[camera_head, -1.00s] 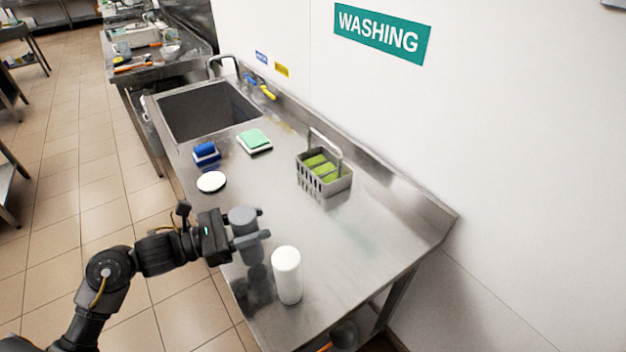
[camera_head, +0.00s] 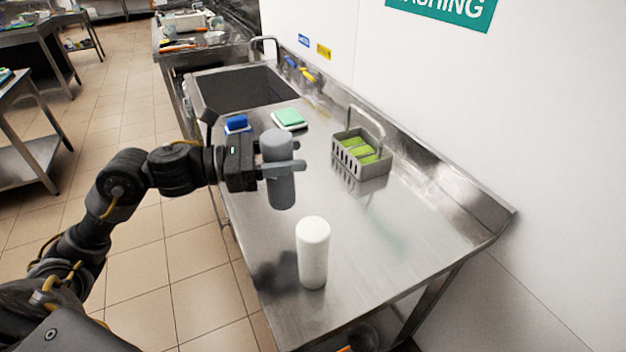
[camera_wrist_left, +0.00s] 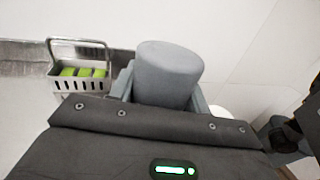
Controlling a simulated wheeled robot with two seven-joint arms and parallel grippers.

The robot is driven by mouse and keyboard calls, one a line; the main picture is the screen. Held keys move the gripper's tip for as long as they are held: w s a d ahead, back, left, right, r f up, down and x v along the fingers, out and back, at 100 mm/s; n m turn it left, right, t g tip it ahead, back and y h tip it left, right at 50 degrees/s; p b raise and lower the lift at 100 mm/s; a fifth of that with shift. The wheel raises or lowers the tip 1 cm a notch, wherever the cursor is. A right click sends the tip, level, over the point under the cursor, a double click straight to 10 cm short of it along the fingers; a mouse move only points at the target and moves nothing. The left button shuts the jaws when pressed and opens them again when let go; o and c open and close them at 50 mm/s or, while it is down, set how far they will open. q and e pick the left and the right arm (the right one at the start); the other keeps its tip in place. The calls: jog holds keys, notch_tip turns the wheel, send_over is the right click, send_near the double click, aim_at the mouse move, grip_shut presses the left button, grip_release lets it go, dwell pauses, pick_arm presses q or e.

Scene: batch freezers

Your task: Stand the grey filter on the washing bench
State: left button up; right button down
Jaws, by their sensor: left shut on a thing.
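The grey filter (camera_head: 281,186) is a grey cylinder, held roughly upright in my left gripper (camera_head: 286,167). The gripper is shut around its middle, with a finger across its front. In the left wrist view the filter's rounded end (camera_wrist_left: 170,62) shows between the fingers. The filter appears over the left part of the steel washing bench (camera_head: 385,225); whether its lower end touches the bench I cannot tell, though it looks raised. A white cylinder (camera_head: 312,255) stands on the bench in front of it. My right gripper is out of view.
A grey caddy (camera_head: 360,165) with green sponges stands near the wall. A blue item (camera_head: 237,124) and a green-topped pad (camera_head: 289,118) lie by the sink (camera_head: 240,90). The bench right of the white cylinder is clear.

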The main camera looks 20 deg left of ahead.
aim_at(290, 196)
pick_arm(q)
notch_tip(290, 196, down, 5)
jog(key=shift+f+p, duration=0.15)
jog(key=shift+p, duration=0.15)
jog(key=shift+f, duration=0.6)
notch_tip(290, 196, down, 3)
jog(key=shift+p, duration=0.3)
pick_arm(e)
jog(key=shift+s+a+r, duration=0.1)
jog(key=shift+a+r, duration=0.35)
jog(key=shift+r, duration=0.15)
pick_arm(q)
jog(key=shift+f, duration=0.1)
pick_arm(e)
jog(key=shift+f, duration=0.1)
